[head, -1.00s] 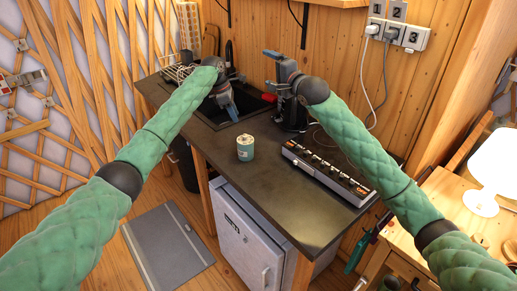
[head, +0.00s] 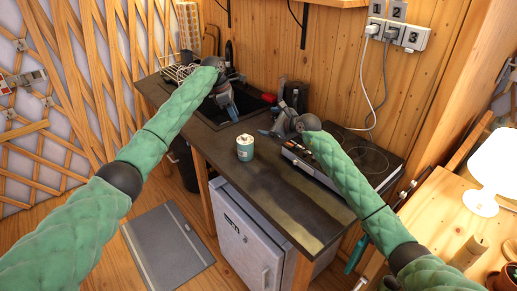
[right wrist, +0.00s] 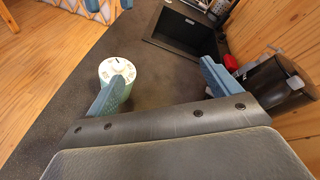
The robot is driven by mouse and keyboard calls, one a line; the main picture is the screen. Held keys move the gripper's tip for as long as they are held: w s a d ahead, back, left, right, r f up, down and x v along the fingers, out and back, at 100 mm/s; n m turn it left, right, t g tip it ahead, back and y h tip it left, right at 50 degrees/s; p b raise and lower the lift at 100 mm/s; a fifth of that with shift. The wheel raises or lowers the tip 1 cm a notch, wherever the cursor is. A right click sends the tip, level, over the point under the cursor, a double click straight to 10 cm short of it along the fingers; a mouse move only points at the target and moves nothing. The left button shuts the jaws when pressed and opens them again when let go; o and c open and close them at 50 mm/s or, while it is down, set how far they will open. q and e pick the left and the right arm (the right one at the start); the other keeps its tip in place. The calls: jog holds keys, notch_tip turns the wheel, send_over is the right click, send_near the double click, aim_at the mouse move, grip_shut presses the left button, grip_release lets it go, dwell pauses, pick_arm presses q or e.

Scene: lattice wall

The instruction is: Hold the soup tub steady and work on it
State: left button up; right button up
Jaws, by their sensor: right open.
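The soup tub (head: 245,149) is a small pale-green tub with a white lid, upright on the dark worktop. It also shows in the right wrist view (right wrist: 118,74), partly hidden behind the left-hand finger. My right gripper (head: 272,131) is to the right of the tub with its blue fingers apart. In the right wrist view, my right gripper (right wrist: 160,85) is empty, and the tub is just beyond the left-hand finger; I cannot tell whether they touch.
The sink (right wrist: 185,30) lies beyond the tub. A cooktop (head: 365,157) and a long control panel (head: 300,158) are on the right. The dark worktop (head: 275,195) is clear in front of the tub. A white lamp (head: 490,170) stands at the right.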

aim_at(252, 147)
jog(key=a+f+m, duration=0.1)
jog(key=f, duration=0.2)
jog(key=s+a+f+m+g+y, duration=0.1)
jog(key=a+f, duration=0.1)
jog(key=f, duration=0.2)
jog(key=s+a+f+m+g, duration=0.1)
jog(key=f, duration=0.3)
jog(key=shift+a+m, duration=0.3)
jog(key=shift+m, duration=0.1)
jog(key=shift+w+a+f, duration=0.2)
jog(key=shift+a+f, duration=0.15)
jog(key=shift+a, duration=0.1)
jog(key=shift+x, duration=3.35)
jog(key=shift+s, duration=0.1)
jog(key=c, duration=1)
jog(key=shift+c, duration=0.2)
pick_arm(q)
jog(key=shift+o, duration=0.5)
